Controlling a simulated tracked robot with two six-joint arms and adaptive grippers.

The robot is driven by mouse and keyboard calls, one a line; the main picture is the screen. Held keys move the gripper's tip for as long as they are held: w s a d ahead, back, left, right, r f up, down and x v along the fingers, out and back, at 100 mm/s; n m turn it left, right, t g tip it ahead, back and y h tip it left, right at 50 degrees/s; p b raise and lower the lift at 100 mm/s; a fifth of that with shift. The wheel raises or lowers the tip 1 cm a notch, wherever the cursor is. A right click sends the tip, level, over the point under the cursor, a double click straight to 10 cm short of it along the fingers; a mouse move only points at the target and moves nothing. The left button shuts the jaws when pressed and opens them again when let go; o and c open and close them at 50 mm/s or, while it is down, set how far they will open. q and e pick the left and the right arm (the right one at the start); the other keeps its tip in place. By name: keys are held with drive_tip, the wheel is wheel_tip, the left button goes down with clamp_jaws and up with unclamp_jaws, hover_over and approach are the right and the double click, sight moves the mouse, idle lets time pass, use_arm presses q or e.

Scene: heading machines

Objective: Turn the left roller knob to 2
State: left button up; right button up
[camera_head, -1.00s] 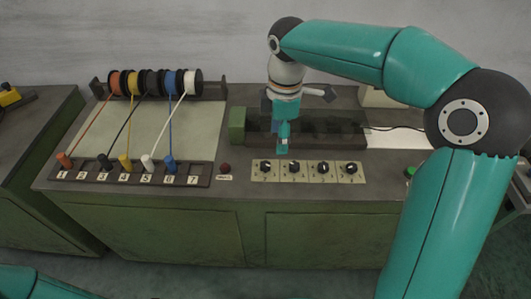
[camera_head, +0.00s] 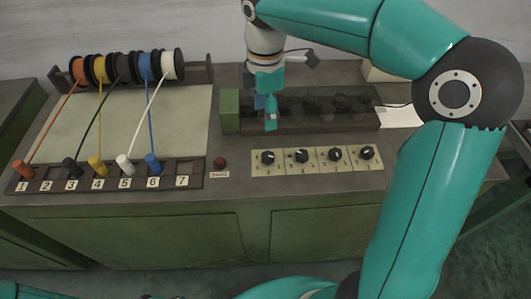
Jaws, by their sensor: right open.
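Several black knobs sit in a row on pale plates at the front of the bench; the leftmost knob (camera_head: 267,157) has a light pointer mark, but its setting is too small to read. My right gripper (camera_head: 271,125) points down just behind and above this leftmost knob, apart from it. It is open, with nothing seen between its fingers. The second knob (camera_head: 302,156) is to the right of it. My left gripper is out of view; only a teal part of an arm shows at the bottom edge.
A dark machine housing with a green end block (camera_head: 230,111) stands behind the knobs. A red button (camera_head: 219,162) is left of them. Farther left are coloured spools (camera_head: 124,67) with threads to pegs on a numbered strip (camera_head: 105,177). The bench's front edge is clear.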

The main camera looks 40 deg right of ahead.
sight(267, 154)
drive_tip(key=f, duration=1.5)
drive_tip(key=shift+s+d+b, duration=0.2)
drive_tip(key=shift+d+b, duration=0.05)
drive_tip(key=shift+b, duration=0.15)
drive_tip(key=c, duration=1)
drive_tip(key=shift+a, duration=0.2)
clamp_jaws()
drive_tip(key=shift+d, duration=0.15)
